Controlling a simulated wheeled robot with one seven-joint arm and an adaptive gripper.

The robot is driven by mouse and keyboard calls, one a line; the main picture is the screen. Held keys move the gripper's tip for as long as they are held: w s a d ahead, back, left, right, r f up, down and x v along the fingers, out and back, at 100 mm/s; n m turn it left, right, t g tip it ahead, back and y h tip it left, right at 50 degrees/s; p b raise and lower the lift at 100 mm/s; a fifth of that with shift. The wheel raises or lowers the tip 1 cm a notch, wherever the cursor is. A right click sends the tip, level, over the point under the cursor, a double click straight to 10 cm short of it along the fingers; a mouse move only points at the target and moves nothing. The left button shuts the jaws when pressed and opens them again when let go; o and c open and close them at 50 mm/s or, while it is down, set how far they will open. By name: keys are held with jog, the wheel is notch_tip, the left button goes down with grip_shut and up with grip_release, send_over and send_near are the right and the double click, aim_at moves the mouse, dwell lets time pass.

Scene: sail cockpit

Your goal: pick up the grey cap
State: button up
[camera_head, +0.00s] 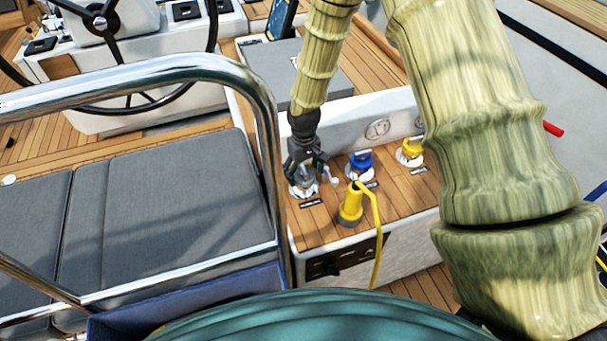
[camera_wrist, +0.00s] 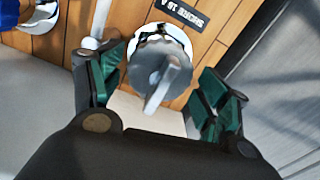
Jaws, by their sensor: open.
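The grey cap (camera_wrist: 150,72) sits on a round chrome fitting in the wooden deck and has a raised grip bar across its top. In the wrist view it lies between the two fingers of my gripper (camera_wrist: 160,90), which are open with a finger on each side. I cannot tell whether either finger touches it. In the head view my gripper (camera_head: 305,172) points down over this fitting and mostly hides the cap. A label reading "SHORE 16 A" (camera_wrist: 187,12) lies beside the fitting.
A blue cap (camera_head: 361,160) and a yellow cap (camera_head: 412,147) stand on similar fittings to the right. A yellow plug (camera_head: 351,208) with a yellow cord stands in front. A chrome rail (camera_head: 268,130) and grey cushions (camera_head: 170,200) are at the left.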

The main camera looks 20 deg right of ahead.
jog(key=shift+f, duration=0.8)
jog(key=shift+c, duration=0.2)
jog(key=c, duration=0.9)
jog(key=shift+o, duration=0.2)
jog(key=shift+r, duration=0.1)
